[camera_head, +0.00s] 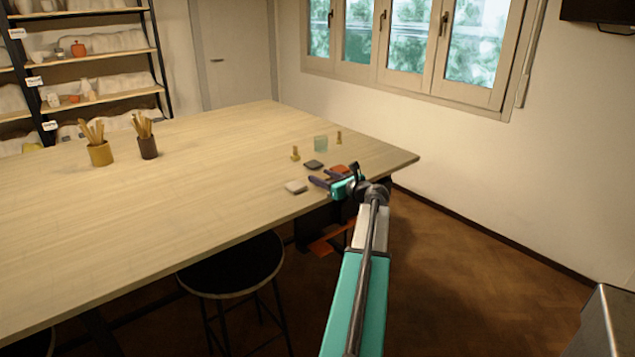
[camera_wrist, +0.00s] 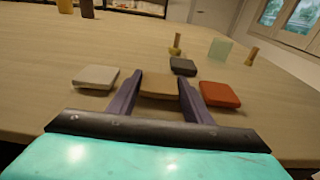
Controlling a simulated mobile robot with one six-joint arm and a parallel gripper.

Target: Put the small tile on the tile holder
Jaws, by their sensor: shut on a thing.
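My gripper (camera_wrist: 158,98) is shut on a small tan tile (camera_wrist: 160,84), held flat between its two dark fingers. In the head view my gripper (camera_head: 327,179) is low at the table's near right edge, and the tan tile cannot be made out there. Whether the tile touches the table is unclear. Beyond it, a pale green, upright, see-through square (camera_wrist: 220,48) stands between two small wooden posts, the left post (camera_wrist: 177,44) and the right post (camera_wrist: 251,55). I cannot tell which of these is the tile holder. The green square also shows in the head view (camera_head: 320,143).
A whitish tile (camera_wrist: 96,77) lies left of my gripper, a red tile (camera_wrist: 220,94) close on the right, and a dark grey tile (camera_wrist: 183,66) just ahead. Two pots of wooden tools (camera_head: 100,153) (camera_head: 148,147) stand far left. The table (camera_head: 200,185) is mostly clear; a stool (camera_head: 232,265) stands below.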

